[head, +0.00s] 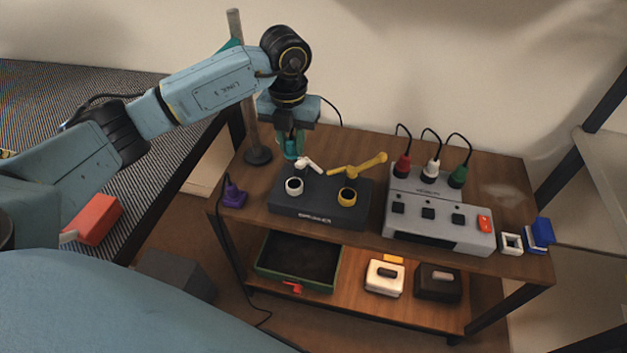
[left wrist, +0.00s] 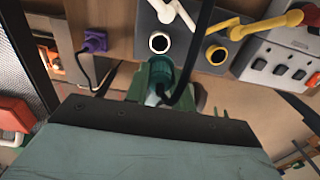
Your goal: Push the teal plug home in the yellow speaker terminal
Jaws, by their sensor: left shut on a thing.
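The dark speaker box (head: 318,212) stands on the wooden table with two ring terminals on top. The yellow speaker terminal (head: 347,197) is at its right, with its yellow lever (head: 360,166) reaching up to the right. The white terminal (head: 294,186) is at its left, with a white lever. My left gripper (head: 293,152) points down above and behind the box, left of the yellow terminal. It is shut on the teal plug (left wrist: 160,74), whose black cable passes in front of it in the left wrist view. The yellow terminal (left wrist: 217,56) is empty and apart from the plug.
A grey power unit (head: 440,225) with red, white and green plugs stands right of the box. A purple plug (head: 233,195) lies at the table's left edge. A metal post (head: 245,90) rises behind. A green tray (head: 298,262) is on the lower shelf.

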